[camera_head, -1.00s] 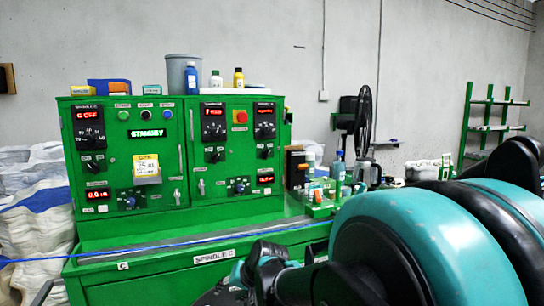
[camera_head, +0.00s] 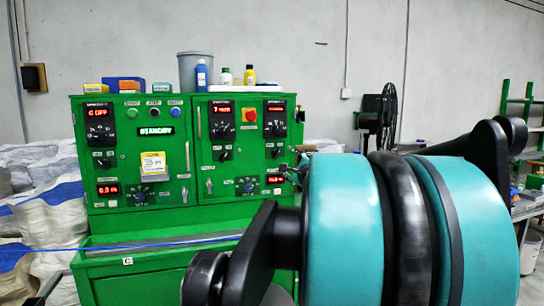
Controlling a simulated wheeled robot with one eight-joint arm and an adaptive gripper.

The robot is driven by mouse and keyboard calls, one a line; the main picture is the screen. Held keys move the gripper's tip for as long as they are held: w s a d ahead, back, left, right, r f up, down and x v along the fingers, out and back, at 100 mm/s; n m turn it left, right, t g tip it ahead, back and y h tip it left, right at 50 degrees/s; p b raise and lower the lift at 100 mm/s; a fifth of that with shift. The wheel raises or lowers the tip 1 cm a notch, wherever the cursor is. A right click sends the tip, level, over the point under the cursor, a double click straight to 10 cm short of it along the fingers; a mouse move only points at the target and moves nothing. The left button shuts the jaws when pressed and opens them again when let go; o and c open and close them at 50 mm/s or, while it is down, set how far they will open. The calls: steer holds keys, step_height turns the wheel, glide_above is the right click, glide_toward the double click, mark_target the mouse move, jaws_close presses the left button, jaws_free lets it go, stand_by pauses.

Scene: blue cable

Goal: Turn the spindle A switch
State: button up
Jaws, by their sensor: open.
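The green control cabinet (camera_head: 180,160) stands at the left and centre, facing me. Its face has black rotary switches: one at the left (camera_head: 104,162), one in the middle (camera_head: 225,155) and one at the right (camera_head: 276,152). Their small labels are too blurred to tell which one is spindle A.
A grey bin (camera_head: 195,71) and bottles stand on top. The blue cable (camera_head: 150,246) crosses in front. White sacks (camera_head: 45,215) lie at the left.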

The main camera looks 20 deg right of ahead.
mark_target(277, 154)
steer(key=w, duration=1.5)
steer(key=shift+w, duration=0.2)
steer(key=c, duration=1.2)
